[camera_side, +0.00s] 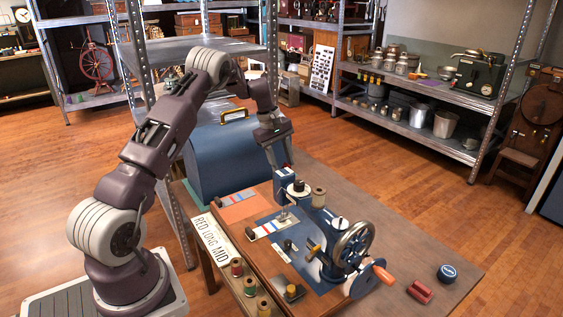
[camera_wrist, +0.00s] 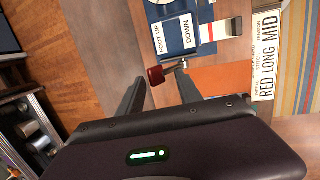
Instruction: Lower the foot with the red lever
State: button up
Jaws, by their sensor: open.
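The blue sewing machine (camera_side: 318,228) stands on a wooden base on the table. In the wrist view, its end face carries a white label (camera_wrist: 172,38) reading FOOT UP and DOWN. Beside the label, the lever with a dark red knob (camera_wrist: 156,76) sticks out on a short metal stem. My gripper (camera_wrist: 160,80) is open, with the knob showing between its fingertips; whether they touch it I cannot tell. In the side view, my gripper (camera_side: 271,160) points down beside the machine's head. The lever and the presser foot are not clearly visible there.
A blue case with a yellow handle (camera_side: 236,150) stands behind the machine. A handwheel (camera_side: 354,242) with an orange handle is at its right end. Thread spools (camera_side: 249,286) and a RED LONG MID sign (camera_side: 209,238) lie at the front left. The table's right part is mostly clear.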

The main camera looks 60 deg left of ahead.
jog(key=s, duration=0.7)
jog(key=shift+s+f, duration=0.3)
jog(key=shift+f, duration=0.05)
dwell(0.8)
jog(key=shift+w+r, duration=0.25)
jog(key=shift+w, duration=0.1)
jog(key=v, duration=0.8)
dwell(0.4)
